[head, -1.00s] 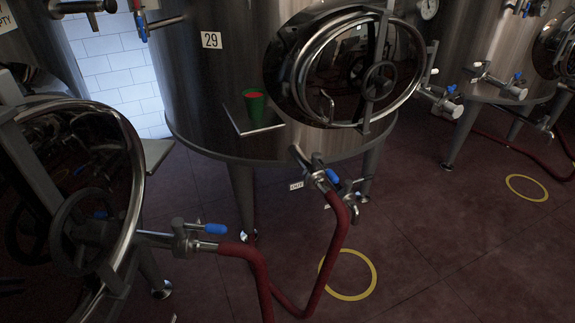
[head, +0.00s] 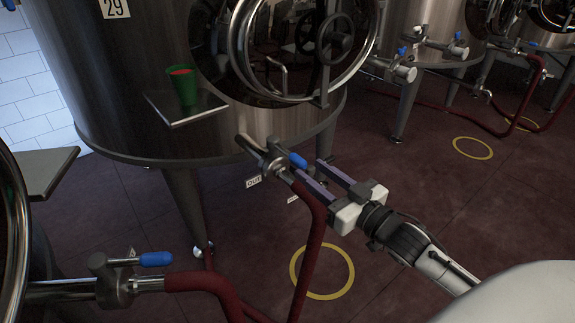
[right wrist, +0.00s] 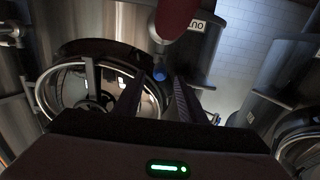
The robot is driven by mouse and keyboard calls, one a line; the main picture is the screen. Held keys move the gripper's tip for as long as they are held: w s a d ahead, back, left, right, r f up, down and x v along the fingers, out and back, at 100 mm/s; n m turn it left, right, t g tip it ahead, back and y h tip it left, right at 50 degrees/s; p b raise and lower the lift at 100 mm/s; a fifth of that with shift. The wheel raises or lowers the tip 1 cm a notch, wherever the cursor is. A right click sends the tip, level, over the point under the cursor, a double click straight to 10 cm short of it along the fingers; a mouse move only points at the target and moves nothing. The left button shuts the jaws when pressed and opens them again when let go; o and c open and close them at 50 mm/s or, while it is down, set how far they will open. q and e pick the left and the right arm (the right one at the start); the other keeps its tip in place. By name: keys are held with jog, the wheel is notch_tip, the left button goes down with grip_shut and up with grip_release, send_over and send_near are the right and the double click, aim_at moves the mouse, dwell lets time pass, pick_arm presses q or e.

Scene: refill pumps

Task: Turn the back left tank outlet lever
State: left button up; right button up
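The steel tank marked 29 (head: 110,110) stands at the upper left of the head view. Its outlet valve (head: 265,152) has a blue lever (head: 298,160) and a red hose (head: 312,235) hanging from its end. My right gripper (head: 312,172) comes in from the right, open and empty, with its two fingers pointing at the valve close by the lever. In the right wrist view, the blue end of the lever (right wrist: 160,74) shows between the open fingers, beyond their tips; contact cannot be told. My left gripper is not in view.
Another outlet valve with a blue lever (head: 155,259) and a red hose is at the lower left. A green cup (head: 185,90) with red contents stands on a small shelf (head: 172,116) on the tank. More tanks stand at the upper right. The floor at right is mostly clear.

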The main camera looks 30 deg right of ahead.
aim_at(288, 150)
jog(key=w, duration=0.3)
jog(key=w+b, duration=0.1)
jog(key=w, duration=0.6)
jog(key=shift+a+b, duration=0.35)
jog(key=shift+a, duration=0.05)
grip_shut()
